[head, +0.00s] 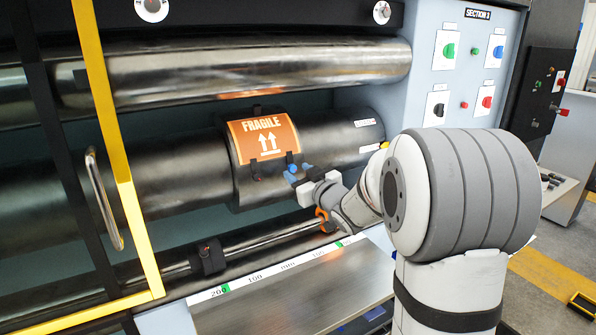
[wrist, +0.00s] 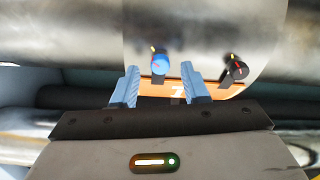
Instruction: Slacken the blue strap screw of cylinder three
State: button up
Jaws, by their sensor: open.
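The blue strap screw (wrist: 159,64) has a round blue head with a small red mark. It sits on the dark strap plate around the large middle cylinder (head: 170,185), near the orange FRAGILE label (head: 264,137). The same blue screw shows in the head view (head: 291,157). My gripper (wrist: 159,71) is open. In the wrist view its two blue fingers point at the screw, one to each side, with clear gaps. I cannot tell whether the tips reach as deep as the head. In the head view my gripper (head: 291,173) is just below the screw.
A black screw (wrist: 235,66) sits to the right in the wrist view. A shiny cylinder (head: 250,72) runs above and a thin rod (head: 265,240) below. A yellow frame bar (head: 120,160) with a handle (head: 103,200) crosses at left. A button panel (head: 465,75) stands at right.

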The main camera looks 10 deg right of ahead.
jog(key=shift+w+a, duration=0.25)
jog(key=shift+w, duration=0.35)
grip_shut()
jog(key=shift+d, duration=0.15)
